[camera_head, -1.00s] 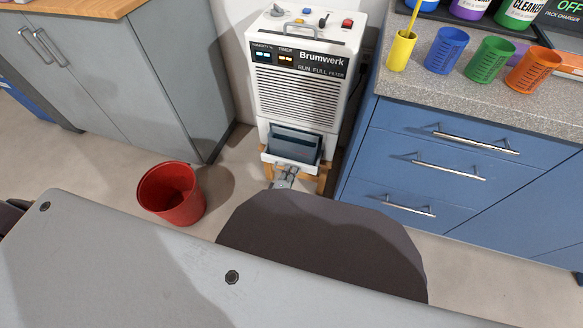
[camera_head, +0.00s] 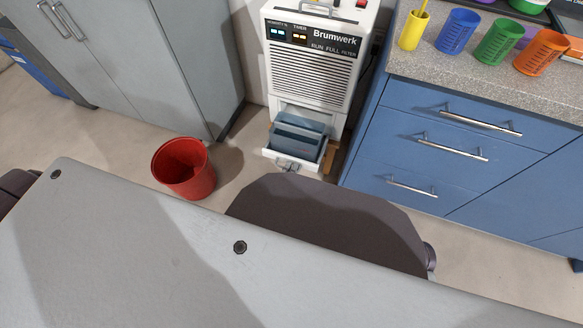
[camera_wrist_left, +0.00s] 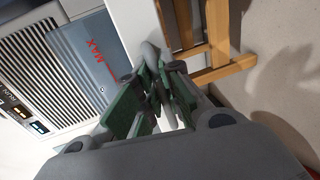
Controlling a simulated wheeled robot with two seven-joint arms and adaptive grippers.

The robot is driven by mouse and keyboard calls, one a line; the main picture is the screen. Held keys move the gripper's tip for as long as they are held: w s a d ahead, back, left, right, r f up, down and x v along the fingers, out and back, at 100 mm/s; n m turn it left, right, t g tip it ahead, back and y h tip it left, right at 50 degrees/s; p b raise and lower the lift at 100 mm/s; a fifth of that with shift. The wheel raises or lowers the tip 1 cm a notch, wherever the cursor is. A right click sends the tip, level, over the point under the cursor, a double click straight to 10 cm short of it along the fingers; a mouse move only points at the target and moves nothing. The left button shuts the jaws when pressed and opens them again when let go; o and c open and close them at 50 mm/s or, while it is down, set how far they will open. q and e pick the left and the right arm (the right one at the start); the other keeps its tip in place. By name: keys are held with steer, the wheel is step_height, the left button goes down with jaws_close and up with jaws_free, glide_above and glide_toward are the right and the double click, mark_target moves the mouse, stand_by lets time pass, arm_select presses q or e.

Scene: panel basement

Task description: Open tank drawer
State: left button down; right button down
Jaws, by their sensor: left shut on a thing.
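The white Brumwerk dehumidifier (camera_head: 312,62) stands against the wall. Its tank drawer (camera_head: 268,153) is pulled out at the bottom, with the blue-grey tank (camera_head: 298,140) in it. In the left wrist view the tank (camera_wrist_left: 85,58) shows a red MAX mark, and the drawer's white front (camera_wrist_left: 138,25) is close to my fingers. My left gripper (camera_head: 288,166) is at the drawer's front, mostly hidden behind my dark arm part. In the left wrist view my left gripper (camera_wrist_left: 155,78) is shut on the drawer's light handle (camera_wrist_left: 151,54). My right gripper is not in view.
The dehumidifier rests on a wooden stand (camera_wrist_left: 222,70). A red bin (camera_head: 184,170) stands to its left, grey cabinets (camera_head: 150,60) behind it. Blue drawers (camera_head: 430,145) flank the right, with coloured cups on the counter (camera_head: 480,85). Floor before the drawer is clear.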

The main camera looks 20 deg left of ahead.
arm_select(q)
steer(key=c, duration=1.9)
jaws_free()
steer(key=shift+s+f, duration=0.2)
steer(key=shift+s, duration=0.1)
steer(key=shift+o, duration=0.3)
steer(key=shift+r, duration=0.15)
steer(key=shift+s, duration=0.1)
